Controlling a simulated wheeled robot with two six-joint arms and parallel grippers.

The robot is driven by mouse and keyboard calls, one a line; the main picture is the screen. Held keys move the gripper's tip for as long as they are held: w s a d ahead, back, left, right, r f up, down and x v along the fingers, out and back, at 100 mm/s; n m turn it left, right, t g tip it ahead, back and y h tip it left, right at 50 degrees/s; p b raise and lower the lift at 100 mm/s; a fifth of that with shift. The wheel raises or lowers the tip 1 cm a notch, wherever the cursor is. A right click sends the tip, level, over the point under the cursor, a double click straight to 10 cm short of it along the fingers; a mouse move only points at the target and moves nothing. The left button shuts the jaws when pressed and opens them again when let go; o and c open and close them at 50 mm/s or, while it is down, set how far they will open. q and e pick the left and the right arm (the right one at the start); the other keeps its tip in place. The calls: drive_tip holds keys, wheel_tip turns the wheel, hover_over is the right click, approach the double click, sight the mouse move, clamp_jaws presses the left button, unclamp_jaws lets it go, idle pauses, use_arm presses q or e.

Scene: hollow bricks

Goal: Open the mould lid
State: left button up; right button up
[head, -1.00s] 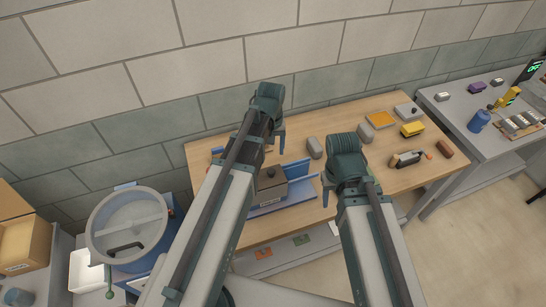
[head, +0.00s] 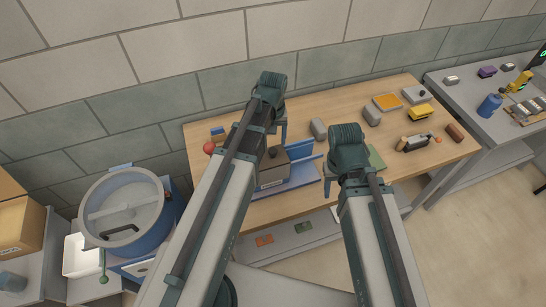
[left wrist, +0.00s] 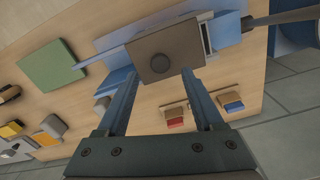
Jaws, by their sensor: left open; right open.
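The mould is blue, with a grey-brown block-like lid (head: 285,168) that has a dark round knob (head: 273,152) on top. The lid is down on the mould, partly hidden by my left arm in the head view. In the left wrist view the lid (left wrist: 183,60) and its knob (left wrist: 162,62) lie just beyond the fingertips. My left gripper (left wrist: 160,75) is open and empty above the mould; it also shows in the head view (head: 284,136). My right gripper (head: 327,186) is open, right of the mould by the blue tray (head: 300,186), holding nothing visible.
A green plate (head: 376,157), grey blocks (head: 318,128), an orange tray (head: 387,102) and a yellow block (head: 420,111) are on the wooden table (head: 230,212). A blue drum mixer (head: 126,215) stands at the left.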

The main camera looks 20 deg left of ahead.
sight(273, 151)
use_arm(q)
wheel_tip(273, 151, down, 7)
drive_tip(key=b, duration=0.5)
drive_tip(key=shift+r+b, duration=0.1)
drive_tip(key=shift+b, duration=0.3)
clamp_jaws()
idle(0.9)
